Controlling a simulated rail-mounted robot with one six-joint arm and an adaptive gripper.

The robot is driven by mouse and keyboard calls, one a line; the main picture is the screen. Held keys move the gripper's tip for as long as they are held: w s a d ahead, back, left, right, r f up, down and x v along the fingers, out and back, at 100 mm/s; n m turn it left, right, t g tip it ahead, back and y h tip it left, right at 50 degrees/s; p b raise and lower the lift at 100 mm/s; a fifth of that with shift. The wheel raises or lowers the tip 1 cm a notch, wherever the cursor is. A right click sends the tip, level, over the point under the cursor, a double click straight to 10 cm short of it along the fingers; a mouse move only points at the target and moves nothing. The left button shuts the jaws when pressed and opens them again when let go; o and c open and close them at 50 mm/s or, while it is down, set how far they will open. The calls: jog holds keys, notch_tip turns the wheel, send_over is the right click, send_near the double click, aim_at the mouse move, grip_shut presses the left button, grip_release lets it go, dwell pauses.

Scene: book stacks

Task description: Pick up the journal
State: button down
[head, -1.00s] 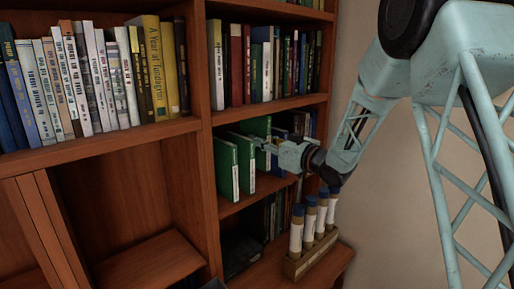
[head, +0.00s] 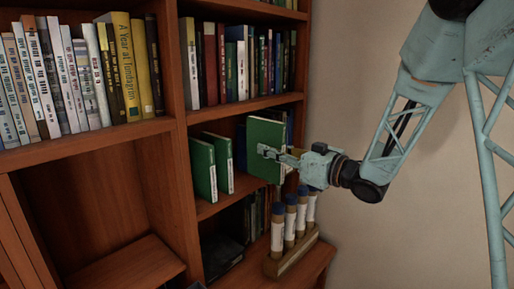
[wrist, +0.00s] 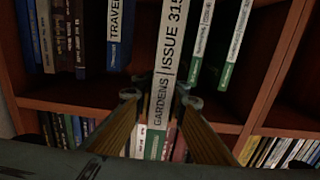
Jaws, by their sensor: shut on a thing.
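The journal (head: 264,135) is green with a pale spine. It stands upright in my gripper (head: 272,152), out in front of the middle shelf. In the wrist view its spine reads "GARDENS ISSUE 315" (wrist: 168,50). The two fingers of my gripper (wrist: 160,102) are shut on either side of its lower spine. The fingers hide part of the journal.
Two similar green journals (head: 203,168) (head: 223,162) stand on the middle shelf (head: 215,205) to the left. Dark books (wrist: 75,40) stand behind. A rack of white tubes with blue caps (head: 290,225) stands below the gripper. Free wall lies to the right.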

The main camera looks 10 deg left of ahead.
jog(key=shift+v, duration=1.7)
